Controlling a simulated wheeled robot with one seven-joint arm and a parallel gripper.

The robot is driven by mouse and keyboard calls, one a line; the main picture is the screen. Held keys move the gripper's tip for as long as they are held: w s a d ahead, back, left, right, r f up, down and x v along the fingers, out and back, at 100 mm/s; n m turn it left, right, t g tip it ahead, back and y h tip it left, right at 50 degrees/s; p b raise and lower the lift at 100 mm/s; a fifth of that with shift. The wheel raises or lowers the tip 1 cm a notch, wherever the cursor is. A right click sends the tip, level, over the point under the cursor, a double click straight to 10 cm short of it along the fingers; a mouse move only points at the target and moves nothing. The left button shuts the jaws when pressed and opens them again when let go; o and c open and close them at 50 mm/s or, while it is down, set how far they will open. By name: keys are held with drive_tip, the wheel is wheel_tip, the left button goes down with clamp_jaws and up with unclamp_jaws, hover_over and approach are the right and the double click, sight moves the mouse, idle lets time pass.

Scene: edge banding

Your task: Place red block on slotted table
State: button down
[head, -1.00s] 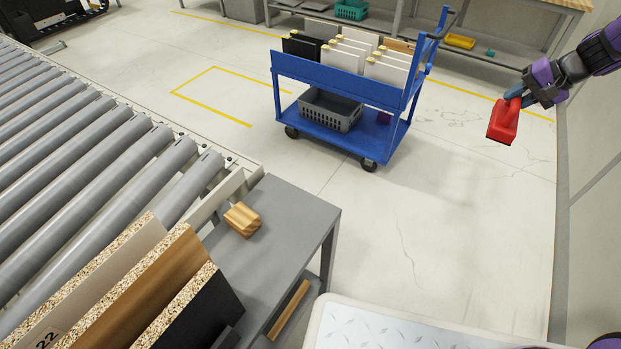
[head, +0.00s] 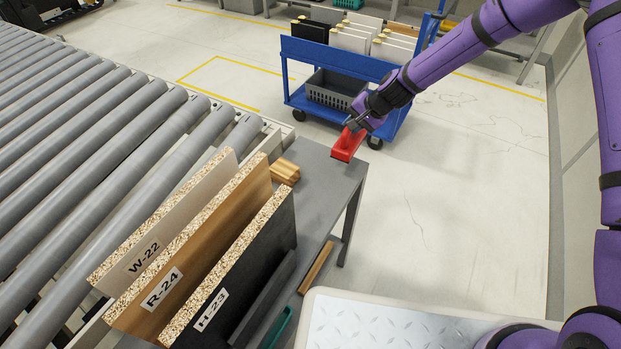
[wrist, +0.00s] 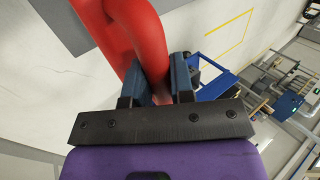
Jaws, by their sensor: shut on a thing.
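The red block (head: 348,144) has a handle and is held in my gripper (head: 356,124), near the far right corner of the grey table in the head view. In the wrist view the red block (wrist: 128,35) fills the upper middle, and my gripper (wrist: 155,80) is shut on its handle. The grey slotted table (head: 325,200) carries upright panels in its slots, labelled W-22, R-24 and H-23 (head: 208,306). The block appears above the table's far end; whether it touches the top I cannot tell.
A small wooden block (head: 286,171) lies on the table just left of the red block. A roller conveyor (head: 120,130) runs along the left. A blue cart (head: 300,100) with panels and a grey crate stands behind.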

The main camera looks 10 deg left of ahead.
drive_tip(key=s+a+f, duration=0.1)
drive_tip(key=s+a, duration=0.1)
drive_tip(key=a, duration=0.3)
drive_tip(key=shift+s+a+f, duration=0.35)
drive_tip(key=shift+s+f, duration=0.5)
drive_tip(key=shift+s, duration=1.7)
drive_tip(key=shift+s+a+f, duration=0.3)
drive_tip(key=shift+s+f, duration=0.5)
drive_tip(key=shift+s, duration=1.75)
drive_tip(key=shift+s+a+f, duration=0.35)
drive_tip(key=shift+s+f, duration=0.5)
drive_tip(key=shift+s, duration=1.7)
drive_tip(key=c, duration=1)
unclamp_jaws()
drive_tip(key=shift+f, duration=0.1)
drive_tip(key=v, duration=1.2)
drive_tip(key=shift+s, duration=0.1)
